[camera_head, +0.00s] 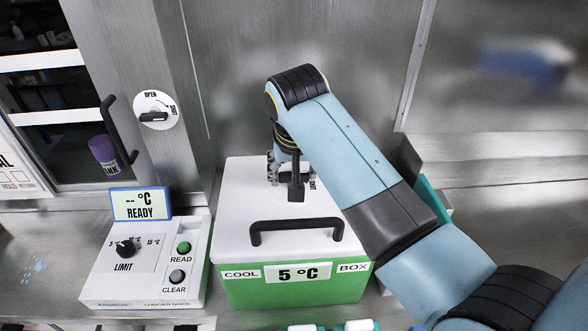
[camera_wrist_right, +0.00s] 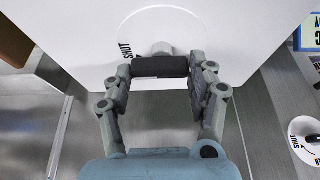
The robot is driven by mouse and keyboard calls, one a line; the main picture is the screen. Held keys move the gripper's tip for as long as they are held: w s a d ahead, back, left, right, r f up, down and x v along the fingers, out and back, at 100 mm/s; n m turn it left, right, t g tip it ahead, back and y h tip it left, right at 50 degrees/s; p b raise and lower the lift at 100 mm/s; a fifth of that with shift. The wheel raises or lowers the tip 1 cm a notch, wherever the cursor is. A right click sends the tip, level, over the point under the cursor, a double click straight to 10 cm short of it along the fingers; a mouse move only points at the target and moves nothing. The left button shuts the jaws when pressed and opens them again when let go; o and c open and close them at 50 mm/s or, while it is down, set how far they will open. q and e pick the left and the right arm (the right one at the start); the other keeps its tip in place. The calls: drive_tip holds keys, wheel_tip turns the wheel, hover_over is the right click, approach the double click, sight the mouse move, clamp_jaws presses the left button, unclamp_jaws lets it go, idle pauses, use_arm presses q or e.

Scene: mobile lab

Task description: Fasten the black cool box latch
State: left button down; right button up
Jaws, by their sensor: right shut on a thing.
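The cool box (camera_head: 300,290) has a green body and a white lid, which lies closed on it. The black latch (camera_head: 296,187) is a short lever on top of the lid, towards the back. In the right wrist view the latch (camera_wrist_right: 160,67) lies crosswise on a grey pivot over a round white plate, with the word SHUT at its left. My right gripper (camera_head: 284,172) comes down on the latch, its two fingers (camera_wrist_right: 161,72) shut on its sides. The arm hides part of the lid and its markings. My left gripper is not in view.
A black carry handle (camera_head: 296,229) stands on the lid's front. A logger dock (camera_head: 145,268) with a knob and two buttons stands left of the box. Steel walls rise close behind.

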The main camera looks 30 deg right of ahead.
drive_tip(key=o, duration=1.2)
wheel_tip(320, 180, up, 10)
drive_tip(key=shift+r, duration=0.1)
drive_tip(key=shift+s, duration=0.1)
